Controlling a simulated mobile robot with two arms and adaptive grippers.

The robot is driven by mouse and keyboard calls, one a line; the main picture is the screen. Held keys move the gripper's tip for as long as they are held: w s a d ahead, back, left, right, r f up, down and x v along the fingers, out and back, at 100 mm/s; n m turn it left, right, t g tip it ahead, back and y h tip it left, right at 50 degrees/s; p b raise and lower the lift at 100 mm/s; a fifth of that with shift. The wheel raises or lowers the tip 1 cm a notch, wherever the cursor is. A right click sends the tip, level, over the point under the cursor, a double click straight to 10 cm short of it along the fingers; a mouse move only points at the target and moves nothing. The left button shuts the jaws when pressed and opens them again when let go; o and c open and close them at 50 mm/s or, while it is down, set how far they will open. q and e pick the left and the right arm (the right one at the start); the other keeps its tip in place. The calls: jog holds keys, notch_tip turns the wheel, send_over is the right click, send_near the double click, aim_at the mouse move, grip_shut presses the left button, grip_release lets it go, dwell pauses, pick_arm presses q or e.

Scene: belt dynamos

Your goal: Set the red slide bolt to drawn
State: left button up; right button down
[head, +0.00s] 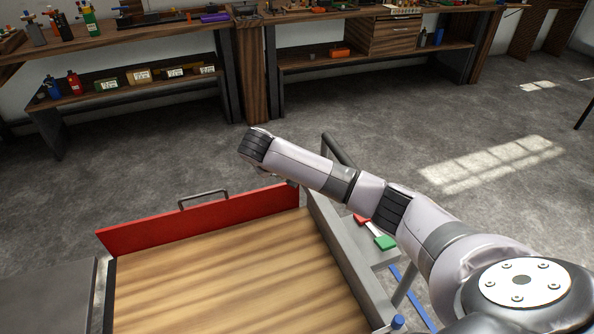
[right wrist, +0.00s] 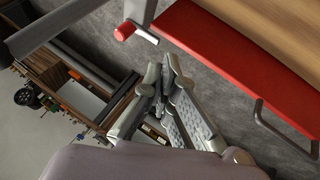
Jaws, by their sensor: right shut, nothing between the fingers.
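A red knob (right wrist: 123,32) on a short grey metal piece shows in the right wrist view, beside the end of a red panel (right wrist: 240,70); it looks like the red slide bolt. I cannot tell its position along its travel. My right gripper (right wrist: 163,82) is shut and empty, apart from the knob, below and right of it in that view. In the head view my right arm reaches over the cart's corner near the red panel (head: 200,222), and its gripper and the knob are hidden there. My left gripper is not in view.
The red panel has a grey handle (head: 203,197) and borders a wooden surface (head: 220,275). A red and green piece (head: 385,242) and a blue knob (head: 398,321) are at the cart's right side. Workbenches stand behind; the floor between is clear.

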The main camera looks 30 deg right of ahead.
jog(key=w+d+f, duration=0.3)
jog(key=d+f, duration=0.3)
jog(key=d, duration=0.1)
jog(key=shift+w+d+f, duration=0.15)
jog(key=shift+d+f, duration=0.2)
jog(key=shift+d, duration=0.05)
jog(key=shift+d, duration=0.1)
jog(key=d, duration=0.2)
jog(key=s+d+p, duration=0.1)
jog(key=d, duration=0.1)
